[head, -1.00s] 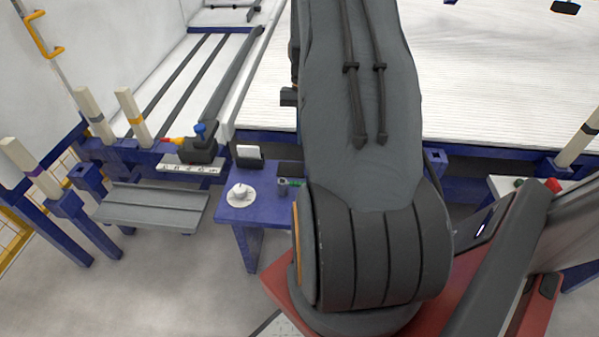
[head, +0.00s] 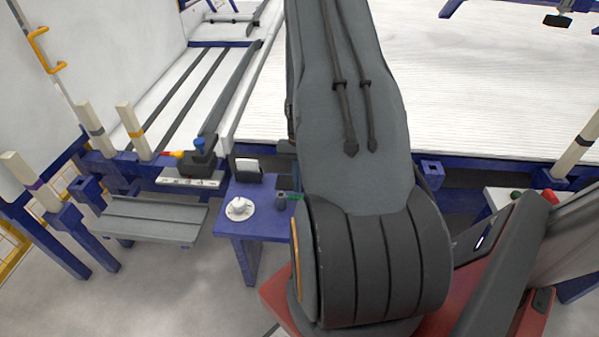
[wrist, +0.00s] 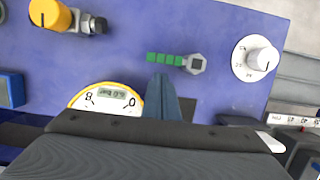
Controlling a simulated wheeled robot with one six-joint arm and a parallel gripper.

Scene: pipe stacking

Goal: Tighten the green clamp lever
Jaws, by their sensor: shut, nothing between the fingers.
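The green clamp lever (wrist: 164,58) shows in the wrist view as a short ribbed green handle. It runs left from a grey angular clamp head (wrist: 196,64) on the blue worktop (wrist: 120,40). In the head view only a small part of the green lever (head: 297,196) shows, beside my arm. My gripper (wrist: 161,80) is shut and empty. Its blue-grey fingertips appear just below the green handle in the wrist view; I cannot tell whether they touch it. My gripper is hidden behind my arm in the head view.
On the worktop, a white numbered dial (wrist: 258,57) with a knob is right of the clamp. A yellow-rimmed gauge (wrist: 112,97) is left of my fingers, and a yellow knobbed fitting (wrist: 50,16) is further left. A grey bench (head: 150,220) stands left of the worktop.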

